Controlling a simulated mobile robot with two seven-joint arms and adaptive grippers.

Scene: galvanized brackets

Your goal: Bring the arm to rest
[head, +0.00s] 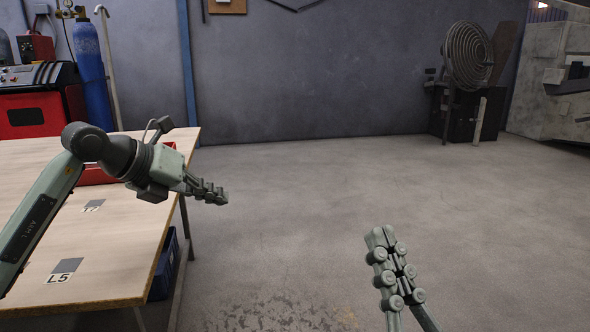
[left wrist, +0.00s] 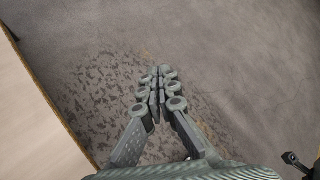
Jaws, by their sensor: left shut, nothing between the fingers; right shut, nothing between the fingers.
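My left arm comes in from the left over the wooden table. My left gripper (head: 214,194) reaches just past the table's right edge, above the floor. It is shut and empty; in the left wrist view its fingers (left wrist: 160,80) meet with only floor beyond them. My right gripper (head: 384,240) is in the lower right of the head view, out over the open floor. Its fingers are closed together with nothing between them. Neither gripper touches anything.
The table (head: 120,255) carries grey marked squares, one labelled L5 (head: 65,271), and a red tray (head: 95,174) partly behind my left arm. A blue bin (head: 163,265) sits under the table. A blue gas cylinder (head: 90,70) stands behind it. The floor (head: 330,200) is clear.

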